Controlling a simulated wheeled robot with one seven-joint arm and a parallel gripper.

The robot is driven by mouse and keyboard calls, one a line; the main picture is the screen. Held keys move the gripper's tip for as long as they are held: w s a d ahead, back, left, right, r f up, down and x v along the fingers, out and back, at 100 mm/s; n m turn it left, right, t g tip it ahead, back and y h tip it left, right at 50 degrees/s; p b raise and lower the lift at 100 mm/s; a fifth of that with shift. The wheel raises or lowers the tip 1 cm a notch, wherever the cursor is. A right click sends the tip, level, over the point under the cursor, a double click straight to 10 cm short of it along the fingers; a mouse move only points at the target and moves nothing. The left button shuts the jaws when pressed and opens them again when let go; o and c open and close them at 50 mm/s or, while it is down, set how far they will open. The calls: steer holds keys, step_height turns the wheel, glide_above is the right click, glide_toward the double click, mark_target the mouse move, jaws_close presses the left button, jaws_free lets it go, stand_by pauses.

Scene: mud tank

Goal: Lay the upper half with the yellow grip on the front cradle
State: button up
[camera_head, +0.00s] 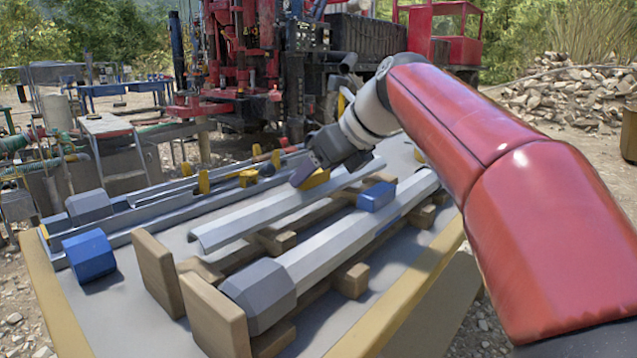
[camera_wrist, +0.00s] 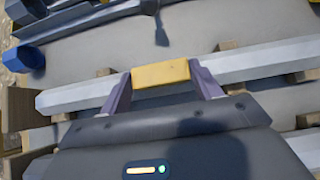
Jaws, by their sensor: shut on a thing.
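The upper half with the yellow grip is a long grey half-shell (camera_head: 240,222), open underneath; it crosses the wrist view (camera_wrist: 75,97). Its yellow grip (camera_head: 315,179) sits between my fingers and fills the gap between them in the wrist view (camera_wrist: 160,74). My gripper (camera_head: 312,172) is shut on this grip. The shell hangs over or rests on a row of wooden blocks (camera_head: 276,242) behind an end board (camera_head: 153,274); I cannot tell whether it touches them.
A second end board (camera_head: 213,314) stands by the front tube's hexagonal end (camera_head: 258,295). A blue hexagonal piece (camera_head: 88,254) lies at the table's left. A long metal channel (camera_head: 165,226) with yellow parts lies behind. Bare tabletop (camera_head: 405,245) shows at right.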

steer(key=shift+f, duration=0.5)
steer(key=shift+f, duration=0.45)
steer(key=o, duration=1.4)
steer(key=shift+f, duration=0.1)
steer(key=shift+o, duration=0.2)
steer(key=shift+r, duration=0.2)
steer(key=p+v, duration=0.2)
steer(key=v, duration=1)
steer(key=shift+r, duration=0.35)
